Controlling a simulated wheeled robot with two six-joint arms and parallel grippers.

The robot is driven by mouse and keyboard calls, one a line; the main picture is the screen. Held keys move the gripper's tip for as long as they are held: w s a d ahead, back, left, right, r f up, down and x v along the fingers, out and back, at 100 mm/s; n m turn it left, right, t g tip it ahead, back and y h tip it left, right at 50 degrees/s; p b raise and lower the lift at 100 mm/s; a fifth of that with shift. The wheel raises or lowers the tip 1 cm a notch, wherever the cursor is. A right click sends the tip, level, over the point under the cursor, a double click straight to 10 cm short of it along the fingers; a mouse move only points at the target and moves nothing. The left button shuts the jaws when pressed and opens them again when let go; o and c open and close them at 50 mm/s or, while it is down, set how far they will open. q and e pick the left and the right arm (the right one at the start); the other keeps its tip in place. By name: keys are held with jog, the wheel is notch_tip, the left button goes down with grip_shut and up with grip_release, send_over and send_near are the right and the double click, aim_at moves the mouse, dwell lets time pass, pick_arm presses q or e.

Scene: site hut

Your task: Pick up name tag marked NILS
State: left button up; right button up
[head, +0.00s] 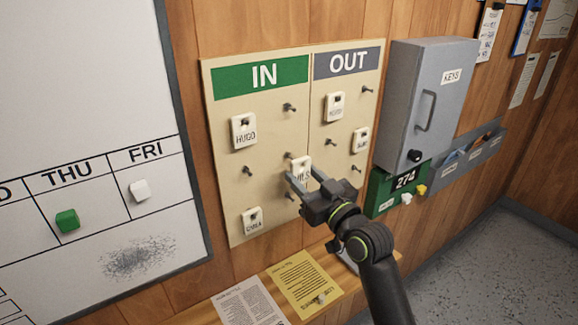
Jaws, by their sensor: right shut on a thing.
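The white name tag marked NILS (300,164) is at the board near the line between the IN and OUT columns. Its lettering is partly covered by my fingers, with only the last letters showing. My right gripper (303,178) is shut on this tag, with a finger on either side. I cannot tell whether the tag still hangs on a peg. The cream IN/OUT board (262,120) has a green IN header and a grey OUT header. My left gripper is not in view.
Tags HUGO (243,132) and CARLA (252,221) hang under IN. Two more tags (335,107) (361,140) hang under OUT, near bare pegs. A grey key cabinet (426,100) and green 274 box (382,191) stand right. A ledge with papers (305,283) lies below.

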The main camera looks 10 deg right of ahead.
aim_at(302, 173)
jog(key=shift+r+v, duration=0.1)
jog(key=shift+v, duration=0.7)
jog(key=shift+r+v, duration=0.15)
jog(key=shift+v, duration=0.65)
